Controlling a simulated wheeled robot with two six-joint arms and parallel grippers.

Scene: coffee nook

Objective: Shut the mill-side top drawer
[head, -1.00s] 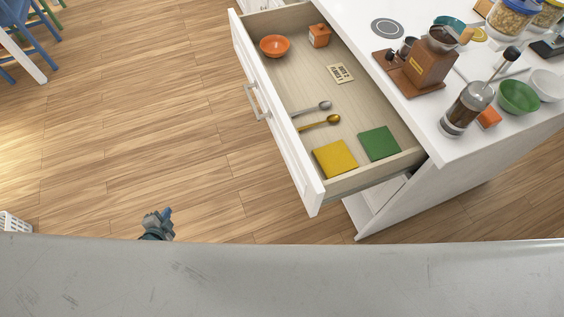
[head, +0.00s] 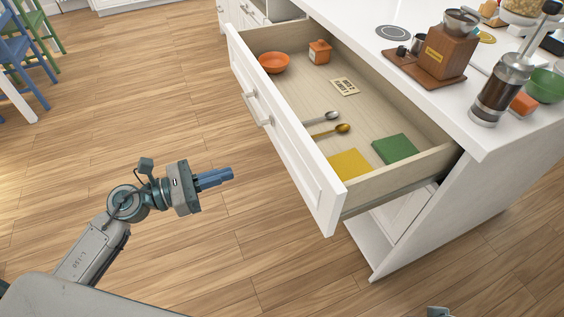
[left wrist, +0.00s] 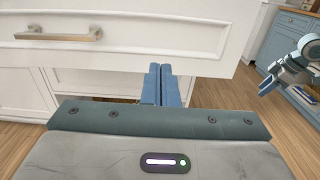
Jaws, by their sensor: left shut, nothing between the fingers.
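The top drawer (head: 285,140) below the wooden coffee mill (head: 447,52) is pulled far out of the white cabinet. Its white front carries one bar handle (head: 258,110), which also shows in the left wrist view (left wrist: 60,34). My left gripper (head: 230,174) is shut and empty, left of the drawer front and apart from it. In the left wrist view its blue fingers (left wrist: 161,72) point toward the lower part of the drawer front (left wrist: 150,18). My right gripper (left wrist: 265,86) shows small at the right of that view; its finger gap is unclear.
The drawer holds an orange bowl (head: 273,62), an orange canister (head: 319,52), a card, two spoons, a yellow cloth (head: 349,164) and a green one (head: 395,149). A French press (head: 497,95) stands near the counter edge. Wooden floor left of the drawer is clear.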

